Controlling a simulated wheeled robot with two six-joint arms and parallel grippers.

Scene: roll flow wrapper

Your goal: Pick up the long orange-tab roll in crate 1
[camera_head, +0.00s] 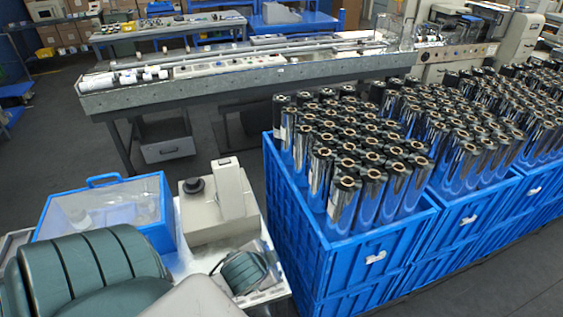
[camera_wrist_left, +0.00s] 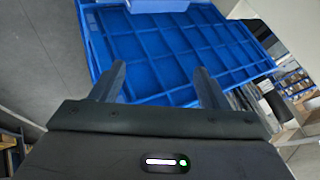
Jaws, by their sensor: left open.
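Tall shiny dark rolls (camera_head: 372,160) with tan cores stand upright, packed in blue crates. The nearest crate (camera_head: 375,253) is right of centre in the head view, with a small white label on its front. More crates (camera_head: 475,218) adjoin it to the right. I cannot make out an orange tab on any roll, nor which crate is number 1. My left gripper (camera_wrist_left: 160,76) shows only in the wrist view; its two fingers are apart with nothing between them. Beyond them is a blue ribbed grid panel (camera_wrist_left: 178,52). My right gripper is not in view.
Left of the nearest crate stand a beige device (camera_head: 215,210) and a blue bin (camera_head: 155,208) with a clear lid. A long grey bench (camera_head: 250,75) with white rolls runs behind. Dark floor (camera_head: 60,135) is open at the left.

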